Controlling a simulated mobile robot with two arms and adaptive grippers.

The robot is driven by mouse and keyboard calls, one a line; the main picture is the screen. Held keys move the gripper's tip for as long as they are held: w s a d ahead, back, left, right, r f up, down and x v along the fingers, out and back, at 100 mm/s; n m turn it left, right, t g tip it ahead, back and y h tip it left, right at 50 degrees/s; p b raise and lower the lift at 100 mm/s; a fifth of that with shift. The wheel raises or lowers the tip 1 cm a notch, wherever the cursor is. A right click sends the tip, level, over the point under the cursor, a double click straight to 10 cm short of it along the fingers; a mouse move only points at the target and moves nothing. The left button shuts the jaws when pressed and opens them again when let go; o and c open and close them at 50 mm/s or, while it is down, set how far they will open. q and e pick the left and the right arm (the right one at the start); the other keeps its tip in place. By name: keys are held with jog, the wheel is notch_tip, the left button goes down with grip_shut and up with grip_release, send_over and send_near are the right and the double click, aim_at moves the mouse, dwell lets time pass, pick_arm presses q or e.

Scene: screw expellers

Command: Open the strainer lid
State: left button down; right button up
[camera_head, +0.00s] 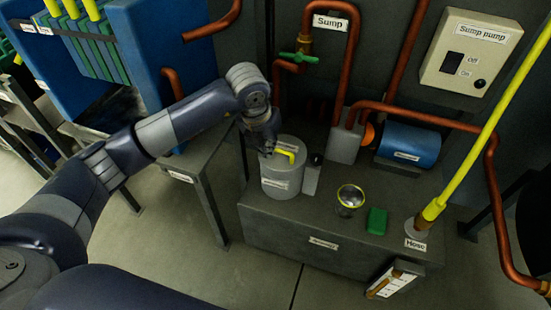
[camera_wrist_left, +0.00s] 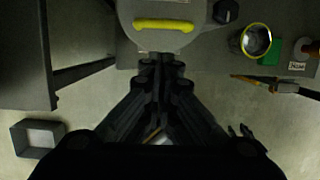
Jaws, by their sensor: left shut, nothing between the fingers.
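The strainer is a grey cylinder (camera_head: 281,174) on the dark sump tank (camera_head: 330,240), with a yellow handle (camera_head: 286,152) on its round lid. The lid looks closed. In the left wrist view the lid (camera_wrist_left: 170,38) is at the top, with its yellow handle (camera_wrist_left: 165,25) lying crosswise. My left gripper (camera_head: 268,150) is at the left edge of the lid in the head view. In the wrist view its fingertips (camera_wrist_left: 162,60) are together and empty, just below the lid's rim and apart from the handle. Whether they touch the rim I cannot tell. My right gripper is not in view.
A glass jar with a yellow rim (camera_head: 351,196), a green block (camera_head: 377,221) and the yellow hose (camera_head: 470,150) stand on the tank right of the strainer. A black knob (camera_head: 316,159) is close beside it. A dark table (camera_head: 195,165) stands left.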

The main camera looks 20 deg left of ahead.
pick_arm(q)
send_over(271, 162)
jog(key=s, duration=0.2)
jog(key=shift+y, duration=0.3)
notch_tip(271, 162, down, 8)
jog(key=shift+r+b, duration=0.2)
jog(key=shift+b, duration=0.25)
jog(key=shift+w+f, duration=0.2)
jog(key=shift+f, duration=0.4)
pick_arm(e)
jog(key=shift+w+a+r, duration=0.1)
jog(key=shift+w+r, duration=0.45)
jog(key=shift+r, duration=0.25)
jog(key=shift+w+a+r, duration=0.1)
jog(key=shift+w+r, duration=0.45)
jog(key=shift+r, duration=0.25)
pick_arm(q)
jog(key=shift+r, duration=0.1)
